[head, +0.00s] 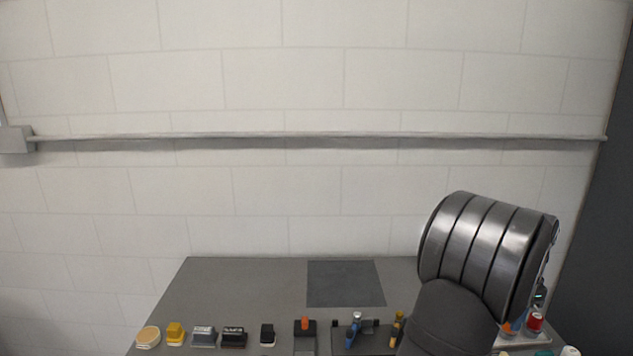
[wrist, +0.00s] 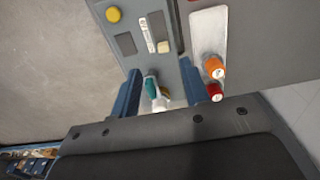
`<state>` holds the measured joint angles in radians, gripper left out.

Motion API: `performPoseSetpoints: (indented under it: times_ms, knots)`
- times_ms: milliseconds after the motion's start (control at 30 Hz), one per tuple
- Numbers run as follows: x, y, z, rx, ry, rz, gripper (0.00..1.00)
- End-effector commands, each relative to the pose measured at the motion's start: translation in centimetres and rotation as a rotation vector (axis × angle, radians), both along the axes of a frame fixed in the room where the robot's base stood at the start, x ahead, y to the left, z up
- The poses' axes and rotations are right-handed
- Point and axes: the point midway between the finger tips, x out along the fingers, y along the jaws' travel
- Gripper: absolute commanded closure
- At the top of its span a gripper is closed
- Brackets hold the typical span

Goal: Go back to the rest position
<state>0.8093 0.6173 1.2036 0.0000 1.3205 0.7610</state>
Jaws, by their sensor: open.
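My gripper (wrist: 159,67) shows in the wrist view as two blue fingers standing well apart. A teal and white object (wrist: 152,90) shows in the gap between them; I cannot tell how far beyond the fingers it lies, and no grip on it shows. In the head view, my arm rises at the right over the grey table (head: 235,290), and its metal-banded part hides some of the table's right side. My gripper does not show in that view.
In the head view, small items, including a yellow one (head: 175,332) and a black one (head: 267,334), line the front. A dark square (head: 345,283) lies bare behind them. Orange-capped (wrist: 213,66) and red-capped (wrist: 215,91) items stand right of the fingers in the wrist view.

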Motion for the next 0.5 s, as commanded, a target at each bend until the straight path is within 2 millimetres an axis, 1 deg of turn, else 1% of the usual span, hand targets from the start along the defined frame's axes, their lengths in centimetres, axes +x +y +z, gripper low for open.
performPoseSetpoints:
  times_ms: [33,200,333,500]
  knots:
    - [0.0,0.0,-1.0,0.003,0.003,0.0,0.58]
    - [0.0,0.0,-2.9,0.001,0.001,0.0,0.58]
    - [0.0,0.0,-3.5,0.0,0.0,0.0,0.58]
    - [0.0,0.0,-3.7,0.0,0.0,0.0,0.58]
